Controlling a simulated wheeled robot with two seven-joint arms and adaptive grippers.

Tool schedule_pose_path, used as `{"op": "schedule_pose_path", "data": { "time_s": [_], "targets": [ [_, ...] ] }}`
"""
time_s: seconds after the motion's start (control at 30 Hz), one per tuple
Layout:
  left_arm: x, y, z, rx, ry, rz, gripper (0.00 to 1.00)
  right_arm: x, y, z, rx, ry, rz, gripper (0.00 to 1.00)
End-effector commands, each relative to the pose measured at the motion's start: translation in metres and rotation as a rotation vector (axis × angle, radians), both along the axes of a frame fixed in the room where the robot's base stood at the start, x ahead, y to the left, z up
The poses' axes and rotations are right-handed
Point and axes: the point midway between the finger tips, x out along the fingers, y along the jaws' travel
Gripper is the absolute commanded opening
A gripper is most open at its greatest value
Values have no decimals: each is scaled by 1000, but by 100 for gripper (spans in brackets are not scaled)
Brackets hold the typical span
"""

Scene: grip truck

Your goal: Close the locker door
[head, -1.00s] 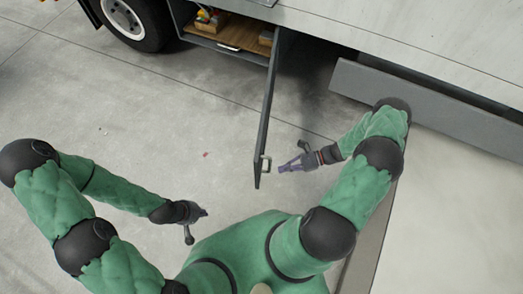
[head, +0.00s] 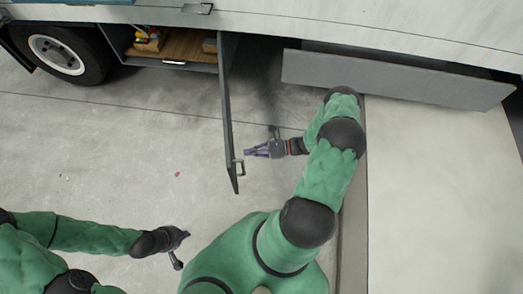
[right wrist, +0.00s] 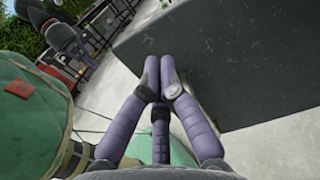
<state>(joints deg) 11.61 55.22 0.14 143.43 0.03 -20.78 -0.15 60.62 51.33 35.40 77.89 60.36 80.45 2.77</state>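The locker door (head: 226,110) is a dark grey panel standing open from the right side of the locker (head: 175,67) under the truck body. A small handle (head: 239,169) is near its free end. My right gripper (head: 248,153) is just right of the door, on its outer face near the handle. In the right wrist view its purple fingers (right wrist: 161,80) converge with nothing visible between them. The dark panel (right wrist: 235,60) beside them appears to be the door; contact cannot be told. My left gripper (head: 184,235) is over the floor, lower left, far from the door; its fingers are unclear.
The locker holds a wooden-looking floor and small coloured items (head: 147,40). A truck wheel (head: 58,53) is left of it. A grey side panel (head: 395,80) runs right of the door. Concrete floor (head: 110,140) left of the door is clear.

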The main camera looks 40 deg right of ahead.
Motion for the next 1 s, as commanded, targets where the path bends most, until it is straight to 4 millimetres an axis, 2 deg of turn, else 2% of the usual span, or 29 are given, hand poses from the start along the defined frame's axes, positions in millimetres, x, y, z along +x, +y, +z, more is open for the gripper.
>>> {"op": "schedule_pose_path", "data": {
  "time_s": [0.1,0.3,0.87,1.0],
  "targets": [
    [0,0,-3,0,0,0,0,11,19,0,3,1,4,0],
    [0,0,-5,0,0,0,0,22,36,0,1,0,2,0],
    [0,0,-6,0,0,0,0,26,43,0,2,1,0,0],
    [0,0,-5,0,0,0,0,29,50,0,2,1,-13,0]
  ]
}}
